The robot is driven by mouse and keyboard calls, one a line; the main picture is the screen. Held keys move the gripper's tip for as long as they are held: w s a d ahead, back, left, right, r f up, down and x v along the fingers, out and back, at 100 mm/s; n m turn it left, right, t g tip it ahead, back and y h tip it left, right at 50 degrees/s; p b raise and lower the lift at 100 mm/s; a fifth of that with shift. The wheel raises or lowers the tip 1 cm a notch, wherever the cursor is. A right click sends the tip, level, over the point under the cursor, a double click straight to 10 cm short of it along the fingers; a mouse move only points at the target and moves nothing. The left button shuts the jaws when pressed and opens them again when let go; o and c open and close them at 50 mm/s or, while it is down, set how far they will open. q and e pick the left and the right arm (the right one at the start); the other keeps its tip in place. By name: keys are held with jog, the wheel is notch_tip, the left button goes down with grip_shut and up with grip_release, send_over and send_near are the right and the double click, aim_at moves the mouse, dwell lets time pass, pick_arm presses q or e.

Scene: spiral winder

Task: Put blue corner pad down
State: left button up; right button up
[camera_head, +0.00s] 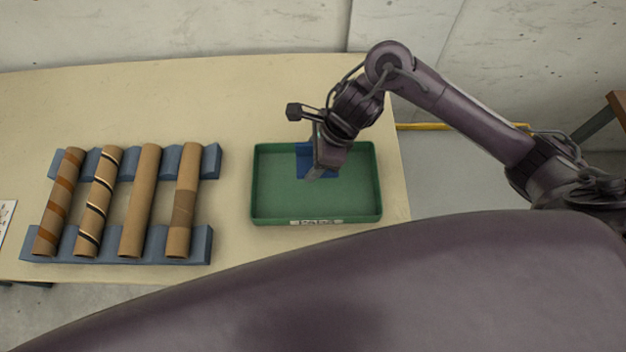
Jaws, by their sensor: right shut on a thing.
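The blue corner pad (304,161) shows in the head view at the far side of the green tray, partly hidden behind my right gripper. My right gripper (316,175) points down over the tray and is shut on the blue corner pad. I cannot tell whether the pad touches the tray floor. The green tray (376,190) has a raised rim and a white label on its near wall. My left gripper is not in view.
To the left, several cardboard tubes (140,200), some striped, lie on a blue-grey rack (208,160). A pale table (235,110) carries the rack and tray, with bare room behind them. A printed sheet (6,218) lies at the left edge. The table's right edge is close to the tray.

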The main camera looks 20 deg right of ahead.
jog(key=b, duration=0.2)
send_over(307, 186)
jog(key=d, duration=0.1)
jog(key=f, duration=0.7)
jog(key=shift+s+d, duration=0.15)
jog(key=shift+s, duration=0.1)
jog(key=shift+f, duration=1.55)
jog(key=o, duration=1)
